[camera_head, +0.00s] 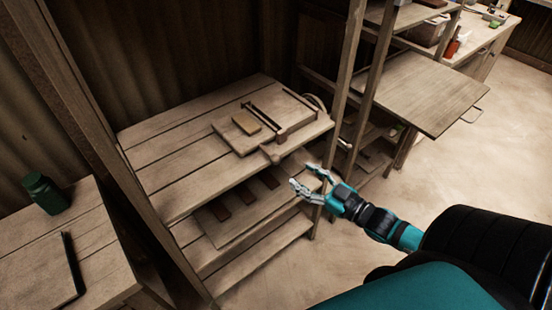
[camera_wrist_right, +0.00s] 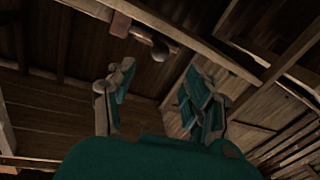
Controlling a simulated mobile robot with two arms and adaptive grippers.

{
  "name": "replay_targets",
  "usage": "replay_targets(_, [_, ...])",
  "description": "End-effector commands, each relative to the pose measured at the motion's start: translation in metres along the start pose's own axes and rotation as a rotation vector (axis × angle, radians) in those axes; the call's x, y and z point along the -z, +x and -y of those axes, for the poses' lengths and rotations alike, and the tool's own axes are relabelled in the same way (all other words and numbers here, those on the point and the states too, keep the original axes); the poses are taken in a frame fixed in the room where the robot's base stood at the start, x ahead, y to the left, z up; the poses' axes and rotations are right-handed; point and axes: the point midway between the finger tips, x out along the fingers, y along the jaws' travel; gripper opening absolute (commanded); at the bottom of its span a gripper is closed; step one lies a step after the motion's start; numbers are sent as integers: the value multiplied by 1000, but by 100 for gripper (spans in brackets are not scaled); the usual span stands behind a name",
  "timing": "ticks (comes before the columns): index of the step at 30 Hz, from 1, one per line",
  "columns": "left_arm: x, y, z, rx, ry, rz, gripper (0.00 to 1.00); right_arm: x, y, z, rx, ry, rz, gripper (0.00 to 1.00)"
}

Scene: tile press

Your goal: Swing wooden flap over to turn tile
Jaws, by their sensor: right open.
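The wooden tile press (camera_head: 228,136) lies on the right part of a plank bench top. A small light square piece (camera_head: 247,122), perhaps the tile, sits on its left half. The wooden flap (camera_head: 283,108) lies flat on the right half, edged by dark bars. A rounded wooden handle (camera_head: 272,153) juts over the bench's front edge; a similar rounded end shows in the right wrist view (camera_wrist_right: 160,49). My right gripper (camera_head: 307,179) is open and empty, in front of and below the bench edge, apart from the handle. Its spread fingers show in the wrist view (camera_wrist_right: 157,100). My left gripper is out of view.
A wooden post (camera_head: 352,90) stands right of the press, close to my right gripper. A lower shelf (camera_head: 240,215) holds several dark bars. A side table (camera_head: 85,250) with a green jar (camera_head: 46,193) is at left. Open floor (camera_head: 500,120) lies at right.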

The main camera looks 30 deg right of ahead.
Motion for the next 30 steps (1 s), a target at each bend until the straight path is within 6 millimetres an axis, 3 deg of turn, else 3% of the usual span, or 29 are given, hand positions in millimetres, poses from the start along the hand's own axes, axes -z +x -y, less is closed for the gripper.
replay_targets(6, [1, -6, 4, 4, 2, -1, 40, 2, 50, -1, -1, -1, -3, 53])
replay_targets(13, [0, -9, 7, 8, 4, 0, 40, 1, 87, -1, -1, -1, 0, 53])
replay_targets(18, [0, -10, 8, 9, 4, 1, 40, 0, 100, 0, -1, -1, 1, 53])
replay_targets(27, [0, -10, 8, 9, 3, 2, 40, -1, 101, 0, 0, 0, 2, 53])
replay_targets(30, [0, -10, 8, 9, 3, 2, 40, -1, 101, 0, 0, 0, 2, 41])
